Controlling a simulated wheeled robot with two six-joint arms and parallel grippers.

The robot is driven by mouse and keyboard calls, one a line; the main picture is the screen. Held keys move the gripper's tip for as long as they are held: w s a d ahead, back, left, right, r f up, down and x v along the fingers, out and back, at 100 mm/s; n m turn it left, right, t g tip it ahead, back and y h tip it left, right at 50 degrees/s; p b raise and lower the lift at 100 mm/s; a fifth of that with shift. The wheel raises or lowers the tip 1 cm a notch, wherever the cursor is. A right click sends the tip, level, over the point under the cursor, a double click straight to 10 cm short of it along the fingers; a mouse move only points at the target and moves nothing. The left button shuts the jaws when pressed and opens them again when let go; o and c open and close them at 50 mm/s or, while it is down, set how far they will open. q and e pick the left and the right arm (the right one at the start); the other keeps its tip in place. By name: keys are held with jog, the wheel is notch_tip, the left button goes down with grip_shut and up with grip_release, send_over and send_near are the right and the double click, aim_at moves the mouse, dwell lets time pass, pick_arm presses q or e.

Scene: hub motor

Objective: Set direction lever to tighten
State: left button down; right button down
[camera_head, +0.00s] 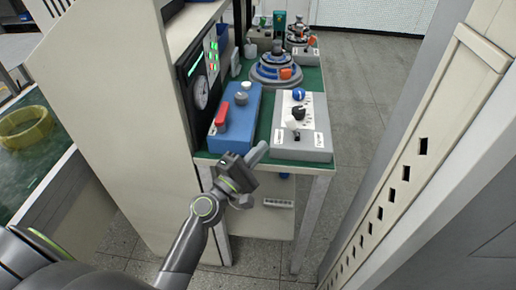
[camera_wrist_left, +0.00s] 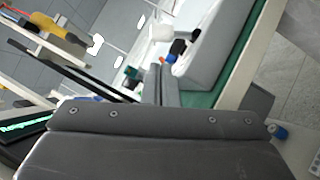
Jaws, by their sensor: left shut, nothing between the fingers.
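A light grey control box (camera_head: 303,151) stands at the front right of the green-topped bench in the head view. On its white panel are a blue knob (camera_head: 298,94), a black knob (camera_head: 298,113) and a white lever (camera_head: 293,126) near the front, with small labels beside it. I cannot read the labels or tell the lever's setting. My left gripper (camera_head: 259,151) is shut and empty at the bench's front edge, left of the box and apart from the lever. In the left wrist view the gripper (camera_wrist_left: 160,84) points toward the grey box (camera_wrist_left: 214,42).
A blue box (camera_head: 235,125) with a red handle (camera_head: 221,114) stands left of the control box. Behind is a blue-and-grey hub motor (camera_head: 276,70).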

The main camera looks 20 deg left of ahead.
aim_at(275, 143)
pick_arm(q)
jog(key=p+x, duration=0.1)
jog(key=x, duration=0.6)
jog(key=shift+d+r+m+g+h+p, duration=0.35)
jog(key=shift+r+m+p, duration=0.3)
jog(key=shift+p, duration=1.2)
jog(key=r+m+g+p, duration=0.1)
jog(key=p, duration=0.3)
jog(key=d+m+g+y+p, duration=0.1)
jog(key=m+p, duration=0.1)
jog(key=p, duration=0.2)
jog(key=d+r+m+g+p, duration=0.1)
jog(key=m+p, duration=0.1)
jog(key=p, duration=0.2)
jog(key=shift+w+d+r+g, duration=0.2)
jog(key=shift+w+r+g, duration=0.1)
jog(key=shift+w, duration=0.1)
jog(key=shift+d+f+p, duration=0.15)
jog(key=shift+d+p, duration=0.05)
jog(key=shift+p, duration=0.2)
jog(key=shift+w+d+f, duration=0.1)
jog(key=shift+w+d, duration=0.15)
jog(key=shift+d, duration=0.35)
